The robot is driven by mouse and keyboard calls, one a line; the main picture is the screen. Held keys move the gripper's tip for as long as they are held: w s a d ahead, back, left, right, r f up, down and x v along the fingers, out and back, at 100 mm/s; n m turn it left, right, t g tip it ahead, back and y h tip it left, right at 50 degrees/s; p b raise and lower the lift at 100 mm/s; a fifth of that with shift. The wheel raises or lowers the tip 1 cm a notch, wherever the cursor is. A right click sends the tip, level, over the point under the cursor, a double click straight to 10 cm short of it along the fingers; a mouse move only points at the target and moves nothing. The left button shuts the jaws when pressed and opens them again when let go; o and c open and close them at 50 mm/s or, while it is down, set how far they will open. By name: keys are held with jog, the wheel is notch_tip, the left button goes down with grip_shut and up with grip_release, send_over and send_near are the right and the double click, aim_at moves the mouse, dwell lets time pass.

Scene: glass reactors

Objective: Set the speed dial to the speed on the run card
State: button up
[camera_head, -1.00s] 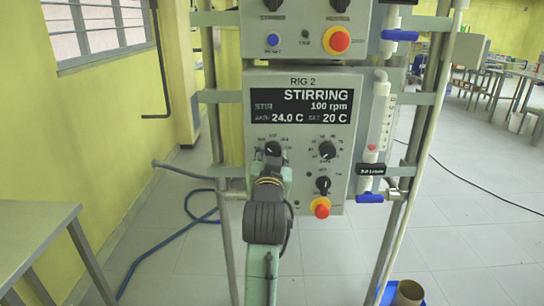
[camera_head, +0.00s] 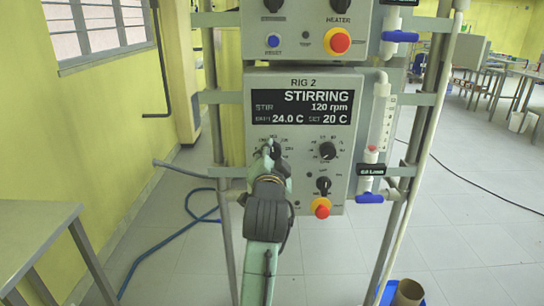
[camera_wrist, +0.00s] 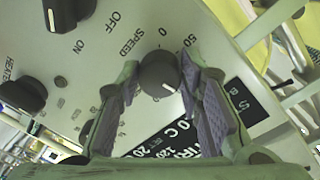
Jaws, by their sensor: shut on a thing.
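The speed dial (camera_wrist: 156,72) is a dark round knob with a white pointer line, beside the word SPEED and printed numbers in the wrist view. My gripper (camera_wrist: 160,80) is shut on it, one finger on each side. In the head view my gripper (camera_head: 271,155) covers most of the dial at the panel's left. The display (camera_head: 302,107) on the grey RIG 2 panel (camera_head: 345,84) reads STIRRING, 120 rpm, 24.0 C and set 20 C. I cannot make out a run card in either view.
Right of my gripper are another dial (camera_head: 327,150), a black selector (camera_head: 323,185) and a red stop button (camera_head: 322,207). A flowmeter (camera_head: 380,122) with a blue valve (camera_head: 370,197) stands at the panel's right. A table (camera_head: 35,235) is at left.

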jog(key=shift+m, duration=0.6)
jog(key=o, duration=1.2)
jog(key=shift+c, duration=0.2)
jog(key=s, duration=0.7)
jog(key=shift+s+a+r, duration=0.15)
jog(key=shift+s, duration=0.1)
